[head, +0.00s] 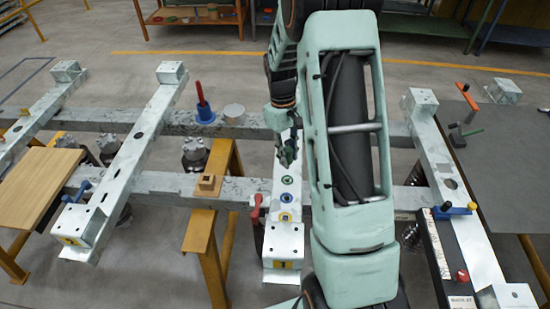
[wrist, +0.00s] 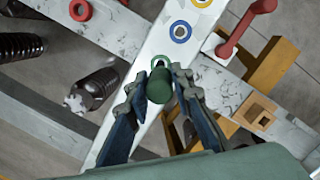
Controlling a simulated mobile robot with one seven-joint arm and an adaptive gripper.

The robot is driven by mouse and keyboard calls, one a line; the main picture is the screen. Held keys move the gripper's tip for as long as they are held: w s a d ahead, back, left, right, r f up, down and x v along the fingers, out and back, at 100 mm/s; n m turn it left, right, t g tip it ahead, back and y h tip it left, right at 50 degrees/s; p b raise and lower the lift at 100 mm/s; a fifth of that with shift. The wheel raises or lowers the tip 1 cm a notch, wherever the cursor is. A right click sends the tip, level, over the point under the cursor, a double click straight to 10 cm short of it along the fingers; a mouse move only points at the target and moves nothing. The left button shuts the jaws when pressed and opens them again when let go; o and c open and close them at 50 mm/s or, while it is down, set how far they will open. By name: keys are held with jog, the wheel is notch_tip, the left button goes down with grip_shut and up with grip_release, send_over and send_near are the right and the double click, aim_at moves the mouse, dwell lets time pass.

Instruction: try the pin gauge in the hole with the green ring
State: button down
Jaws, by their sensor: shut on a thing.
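My gripper (wrist: 157,80) is shut on the pin gauge (wrist: 158,90), a dark green cylinder seen nearly end-on between the fingers in the wrist view. The green-ringed hole (head: 287,180) is in a pale metal beam (head: 284,240) in the head view. In the wrist view the green ring (wrist: 161,60) shows just beyond the gauge, which partly hides it. I cannot tell whether the gauge's tip touches the beam. In the head view my gripper (head: 288,150) is above the beam, farther back than the ring, and the gauge is hard to make out.
A blue-ringed hole (head: 286,197) and a yellow-ringed hole (head: 285,217) follow along the beam, towards the front. A red clamp (head: 255,210) stands beside the beam. A wooden block with a square hole (head: 209,184) is on the rail to the left.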

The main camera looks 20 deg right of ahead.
jog(key=shift+w+d+f, duration=0.1)
jog(key=shift+w+d, duration=0.05)
jog(key=shift+f+b, duration=1.5)
jog(key=shift+f, duration=0.55)
jog(key=shift+f+b, duration=1.75)
jog(key=shift+f, duration=0.95)
jog(key=shift+r, duration=0.1)
jog(key=shift+r+p, duration=2.55)
jog(key=shift+r, duration=1.15)
